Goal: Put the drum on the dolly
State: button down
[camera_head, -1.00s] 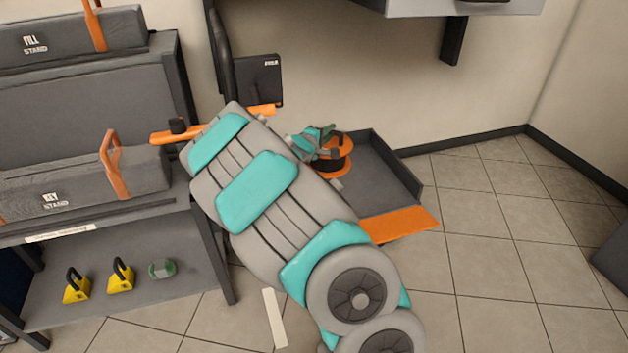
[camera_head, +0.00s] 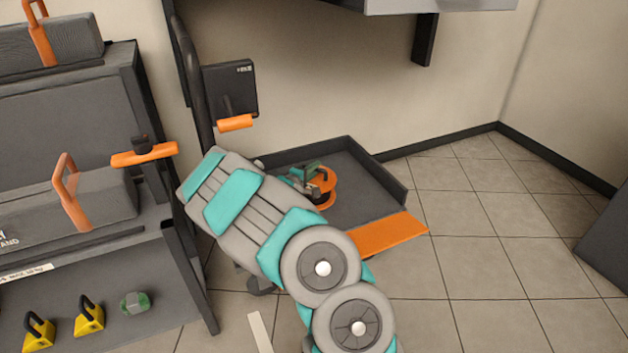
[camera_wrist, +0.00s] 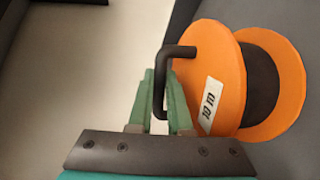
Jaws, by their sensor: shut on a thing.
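The drum (camera_head: 326,190) is an orange reel with a dark core, over the left part of the dolly in the head view. It also shows in the wrist view (camera_wrist: 211,70), tilted, with a white label and a black handle (camera_wrist: 161,84). My gripper (camera_wrist: 163,82) has its green fingers shut on that handle; it also shows in the head view (camera_head: 304,176), partly hidden by the drum and my arm. The dolly (camera_head: 366,188) is a grey deck with raised back and right edges and an orange front strip. I cannot tell whether the drum touches the deck.
A grey shelf rack (camera_head: 90,110) stands at the left, with stand boxes, two yellow weights (camera_head: 89,316) and a green-grey object (camera_head: 135,304). A dark box on a post (camera_head: 230,90) stands behind my arm. The tiled floor at right (camera_head: 490,230) is clear.

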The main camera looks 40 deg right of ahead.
aim_at(311, 182)
jog(key=shift+f, duration=1.8)
jog(key=shift+f+b, duration=0.15)
jog(key=shift+b, duration=0.15)
jog(key=c, duration=0.8)
grip_release()
jog(key=shift+c, duration=0.2)
